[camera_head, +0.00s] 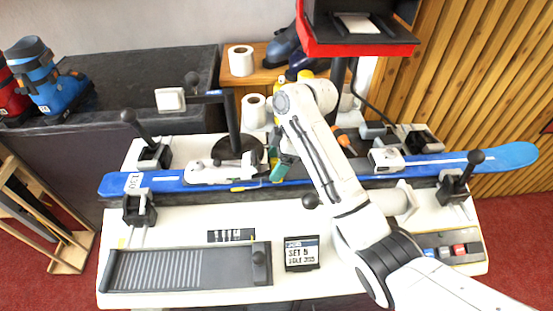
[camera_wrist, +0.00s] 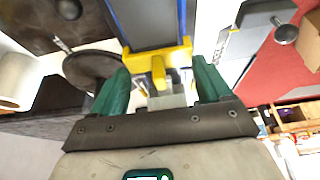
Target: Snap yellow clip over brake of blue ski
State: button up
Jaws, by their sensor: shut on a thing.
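The blue ski (camera_head: 470,160) lies lengthwise across the bench, clamped near both ends, with white binding parts on it. My gripper (camera_head: 281,168) is over the ski, just right of the left white binding piece (camera_head: 215,173). In the wrist view my gripper's green fingers (camera_wrist: 160,74) stand apart with the yellow clip (camera_wrist: 158,58) between their tips. The clip spans the end of a dark, blue-edged strip. A small yellow streak (camera_head: 245,187) shows on the ski left of the fingers. I cannot make out the brake or whether the clip touches it.
Black clamp handles (camera_head: 129,116) rise at the ski's ends. A dark post on a round base (camera_head: 238,150) stands close left of my gripper. A ribbed black tray (camera_head: 185,278) and a small sign (camera_head: 301,254) are at the front. The white bench between tray and ski is fairly clear.

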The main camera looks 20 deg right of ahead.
aim_at(276, 161)
jog(key=shift+f, duration=0.1)
jog(key=o, duration=1.1)
jog(key=shift+c, duration=0.2)
jog(key=shift+r+p, duration=4.4)
jog(key=shift+r, duration=0.65)
jog(key=shift+s+a, duration=0.1)
